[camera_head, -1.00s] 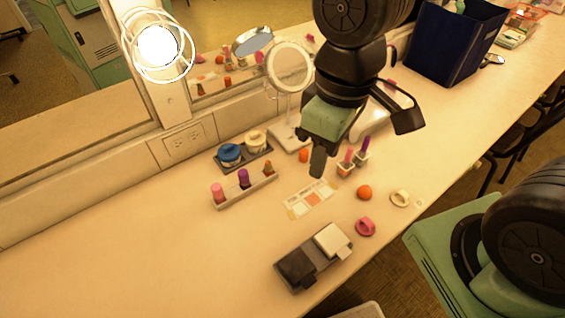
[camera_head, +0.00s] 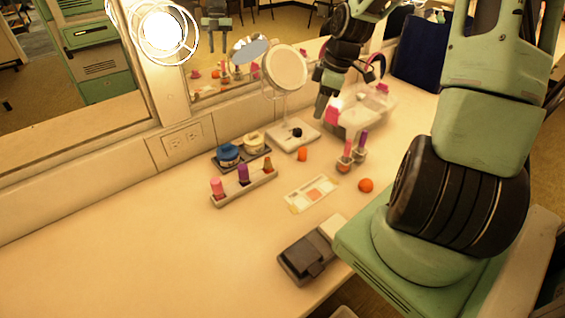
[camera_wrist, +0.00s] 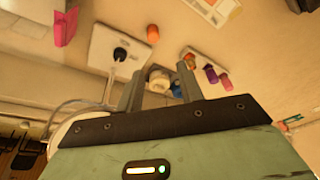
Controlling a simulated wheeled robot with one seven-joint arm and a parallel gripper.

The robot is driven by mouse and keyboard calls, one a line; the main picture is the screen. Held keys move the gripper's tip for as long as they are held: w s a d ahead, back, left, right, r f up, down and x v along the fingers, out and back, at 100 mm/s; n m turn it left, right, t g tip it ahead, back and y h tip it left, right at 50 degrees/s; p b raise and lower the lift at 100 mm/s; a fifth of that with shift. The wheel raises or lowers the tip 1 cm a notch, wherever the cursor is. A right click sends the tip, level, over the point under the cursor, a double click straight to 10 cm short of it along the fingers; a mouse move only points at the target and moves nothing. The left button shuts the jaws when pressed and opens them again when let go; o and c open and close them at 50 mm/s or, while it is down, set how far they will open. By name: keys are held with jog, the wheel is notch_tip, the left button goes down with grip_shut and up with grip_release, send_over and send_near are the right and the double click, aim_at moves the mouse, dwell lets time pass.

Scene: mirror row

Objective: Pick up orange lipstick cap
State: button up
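A small upright orange cap (camera_head: 302,154) stands on the counter in front of the round mirror's base. It also shows in the wrist view (camera_wrist: 152,34), near the top, beyond my fingers. A rounder orange piece (camera_head: 365,186) lies to the right; I cannot tell for sure which one is the lipstick cap. My gripper (camera_head: 325,104) hangs above the counter behind the caps, near the clear organizer. In the wrist view its two fingers (camera_wrist: 160,84) are apart with nothing held between them. Neither orange piece touches it.
A holder (camera_head: 247,188) with pink, purple and orange lipsticks stands left. The round mirror (camera_head: 286,68) rises beside my gripper, a dark item (camera_head: 297,132) on its base. Two upright lipsticks (camera_head: 345,156) stand between the orange pieces. The front-left counter is clear.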

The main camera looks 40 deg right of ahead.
jog(key=d+f, duration=0.1)
jog(key=b, duration=0.1)
send_over(303, 149)
jog(key=s, duration=0.1)
jog(key=f, duration=0.7)
jog(key=d+f, duration=0.1)
jog(key=f, duration=0.3)
jog(key=shift+x, duration=2.85)
jog(key=c, duration=0.7)
